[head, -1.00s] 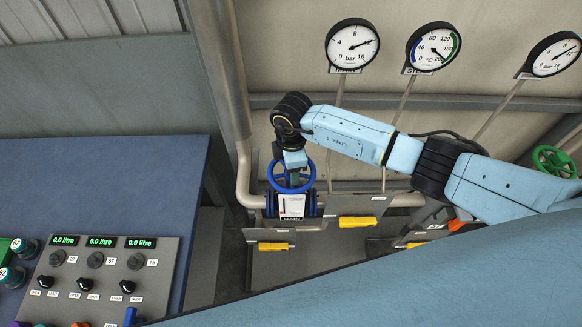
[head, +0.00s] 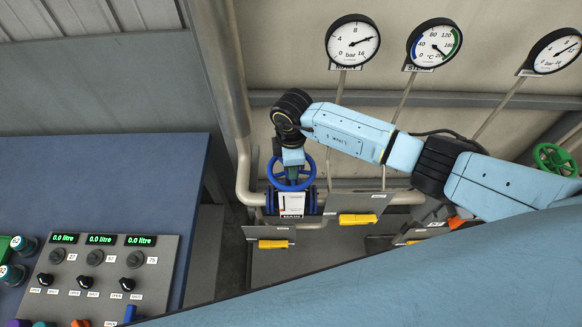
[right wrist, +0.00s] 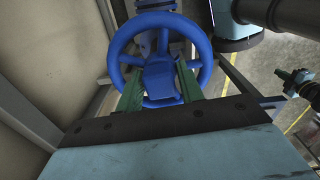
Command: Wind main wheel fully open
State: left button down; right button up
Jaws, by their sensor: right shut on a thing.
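The blue main wheel (head: 307,182) sits on the valve above the MAIN label (head: 291,213), against the wall pipework. My right gripper (head: 291,172) reaches down onto it from above in the head view. In the right wrist view the blue wheel (right wrist: 121,43) shows as a spoked ring. The green fingers of my right gripper (right wrist: 161,80) are shut on it, one on each side of its blue middle part. The exact contact is partly hidden.
Three gauges, including the MAIN gauge (head: 352,42), hang above. Yellow handles (head: 358,219) sit to the right and below the wheel. A green wheel (head: 556,160) is at far right. A control panel (head: 105,262) stands at lower left on a blue surface.

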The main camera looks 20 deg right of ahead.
jog(key=n+b, duration=0.1)
jog(key=n, duration=0.5)
jog(key=n+b, duration=0.1)
jog(key=n, duration=0.3)
jog(key=shift+f+b, duration=0.1)
jog(key=shift+b, duration=0.3)
jog(key=n+b, duration=0.2)
jog(key=n, duration=0.4)
jog(key=shift+n+b, duration=0.65)
jog(key=shift+n, duration=0.85)
